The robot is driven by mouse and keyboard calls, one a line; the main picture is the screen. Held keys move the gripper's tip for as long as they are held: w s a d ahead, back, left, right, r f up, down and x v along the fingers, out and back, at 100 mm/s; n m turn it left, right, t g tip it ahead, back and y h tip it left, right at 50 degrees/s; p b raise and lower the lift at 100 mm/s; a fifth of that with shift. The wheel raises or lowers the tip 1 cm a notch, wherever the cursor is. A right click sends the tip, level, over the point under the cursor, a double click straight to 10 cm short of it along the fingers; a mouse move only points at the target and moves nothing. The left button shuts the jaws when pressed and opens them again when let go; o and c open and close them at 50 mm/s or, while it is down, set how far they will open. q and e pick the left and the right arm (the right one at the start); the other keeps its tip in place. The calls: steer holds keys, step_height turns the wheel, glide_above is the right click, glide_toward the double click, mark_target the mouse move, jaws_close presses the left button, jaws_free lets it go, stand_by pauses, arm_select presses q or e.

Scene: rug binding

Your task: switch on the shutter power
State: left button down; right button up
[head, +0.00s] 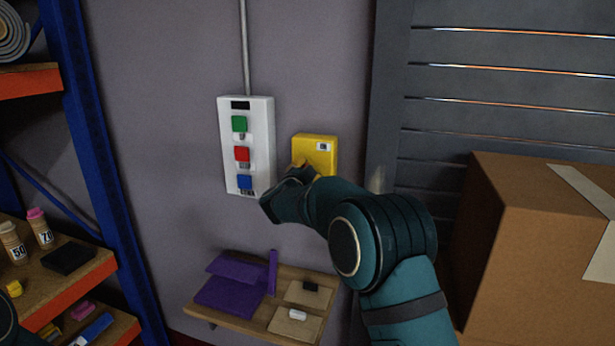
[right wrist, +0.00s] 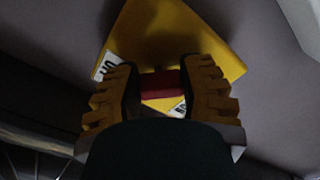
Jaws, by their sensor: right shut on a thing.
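A yellow switch box (head: 327,146) is fixed to the wall, right of the white button panel, with a small white label at its upper right. In the right wrist view the yellow box (right wrist: 215,55) shows a white label at its left corner and another partly hidden one. A red knob (right wrist: 160,82) stands between my right fingers. My right gripper (head: 300,170) is at the front of the box, shut on the red knob; in the right wrist view the fingers (right wrist: 160,95) flank it. The arm hides the box's lower part. My left gripper is not in view.
The white panel (head: 262,120) has green, red and blue buttons, close left of my right gripper. A grey slatted shutter (head: 500,100) and a cardboard box (head: 530,240) are at right. A small wooden shelf (head: 255,325) with purple pieces is below. A blue-framed rack (head: 85,110) stands left.

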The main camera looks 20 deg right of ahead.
steer(key=shift+r, duration=0.1)
stand_by(0.4)
steer(key=o, duration=1.2)
steer(key=v, duration=1.2)
